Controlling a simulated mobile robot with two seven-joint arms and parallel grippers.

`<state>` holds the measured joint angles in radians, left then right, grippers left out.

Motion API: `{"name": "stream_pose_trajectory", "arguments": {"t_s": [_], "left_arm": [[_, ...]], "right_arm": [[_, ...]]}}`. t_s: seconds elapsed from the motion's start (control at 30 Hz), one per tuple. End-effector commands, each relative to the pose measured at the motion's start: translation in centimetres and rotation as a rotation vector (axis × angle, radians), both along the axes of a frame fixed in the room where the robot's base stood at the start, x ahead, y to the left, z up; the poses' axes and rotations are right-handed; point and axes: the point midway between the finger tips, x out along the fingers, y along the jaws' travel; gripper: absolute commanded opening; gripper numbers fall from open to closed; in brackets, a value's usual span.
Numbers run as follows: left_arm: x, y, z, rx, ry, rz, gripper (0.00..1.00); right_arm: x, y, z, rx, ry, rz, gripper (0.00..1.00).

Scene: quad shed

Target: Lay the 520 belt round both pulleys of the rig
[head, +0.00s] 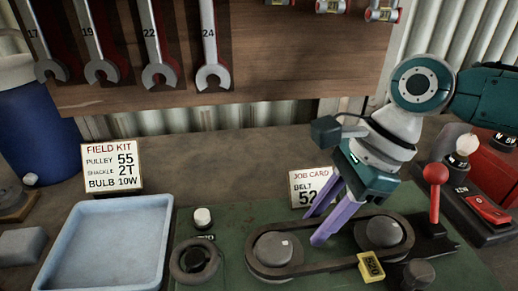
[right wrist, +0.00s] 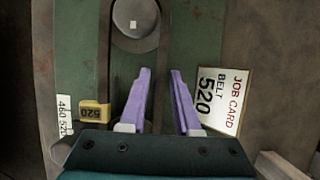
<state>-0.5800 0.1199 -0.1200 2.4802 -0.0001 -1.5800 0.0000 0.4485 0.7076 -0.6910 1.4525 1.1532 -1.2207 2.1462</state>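The dark belt (head: 318,266) with a yellow 520 tag (head: 371,266) lies as a loop around both grey pulleys, the left pulley (head: 273,247) and the right pulley (head: 384,231), on the green rig. The tag also shows in the right wrist view (right wrist: 95,115). My right gripper (head: 314,227) is above the belt's far run between the pulleys. Its purple fingers are apart, one on each side of that run, and in the right wrist view (right wrist: 160,72) they look empty. Whether they touch the belt is unclear. My left gripper is out of view.
A job card (head: 309,188) reading belt 520 stands behind the rig. A red-knobbed lever (head: 435,175) rises at the rig's right end. A blue tray (head: 105,245) and a field kit card (head: 111,168) are at left. Wrenches hang on the board behind.

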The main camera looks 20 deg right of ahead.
Motion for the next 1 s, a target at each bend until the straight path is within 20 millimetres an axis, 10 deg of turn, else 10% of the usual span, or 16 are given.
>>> {"name": "stream_pose_trajectory", "arguments": {"t_s": [0.43,1.0], "left_arm": [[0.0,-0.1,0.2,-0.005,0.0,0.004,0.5],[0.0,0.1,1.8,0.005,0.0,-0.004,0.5]], "right_arm": [[0.0,-0.2,0.5,-0.001,0.0,0.0,0.47],[-0.9,-3.6,8.9,-0.001,0.0,-0.001,0.47]]}}
